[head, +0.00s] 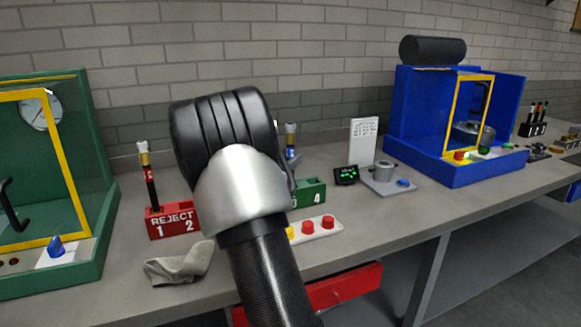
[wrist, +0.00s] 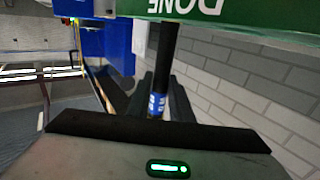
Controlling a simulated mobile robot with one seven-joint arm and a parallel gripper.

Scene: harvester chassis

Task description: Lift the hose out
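A black hose with a blue band (wrist: 157,103) shows in the wrist view, running from the green rack marked DONE (wrist: 210,12), which appears upside down there, to between my dark fingers. My gripper (wrist: 165,85) has a finger on either side of the hose; whether they press on it I cannot tell. In the head view my arm hides the gripper, and only the hose's top (head: 291,140) shows beside it, above the green rack (head: 311,190). A second black hose with a red band (head: 149,178) stands in slot 1 of the red REJECT rack (head: 172,222).
A grey cloth (head: 180,266) lies in front of the red rack. A button panel (head: 315,228) sits at the bench's front. A small display (head: 346,175) and a metal fixture (head: 382,180) stand right of the green rack. Green (head: 95,225) and blue (head: 420,120) booths flank the bench.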

